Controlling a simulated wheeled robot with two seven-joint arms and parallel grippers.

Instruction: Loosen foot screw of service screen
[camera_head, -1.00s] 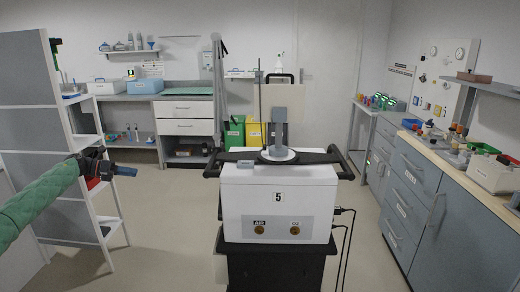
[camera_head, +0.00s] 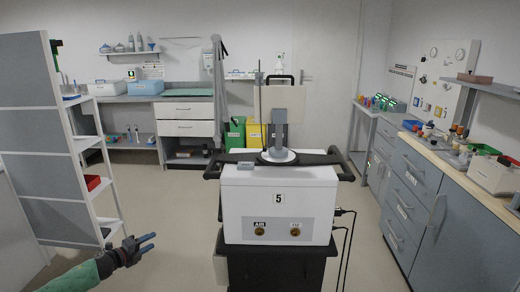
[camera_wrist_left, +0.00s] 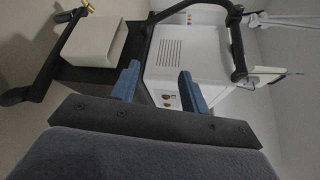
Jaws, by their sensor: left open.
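A beige screen panel (camera_head: 283,104), seen from behind, stands on a grey post (camera_head: 280,132) with a round white foot (camera_head: 278,157) on top of the white ventilator marked 5 (camera_head: 249,206). I cannot make out a foot screw in any view. My left gripper (camera_head: 147,242) is open and empty, low to the left of the ventilator and apart from it. In the left wrist view its two blue fingers (camera_wrist_left: 160,86) are spread, with the ventilator's white housing (camera_wrist_left: 190,58) and brass ports beyond them. My right gripper is not in view.
The ventilator's black handle bar (camera_head: 210,166) sticks out toward my left arm. A beige open box (camera_wrist_left: 92,42) shows on the ventilator's lower part. A grey-panelled shelf unit (camera_head: 28,130) stands at left, a cabinet bench (camera_head: 412,185) at right. Floor between shelf and ventilator is clear.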

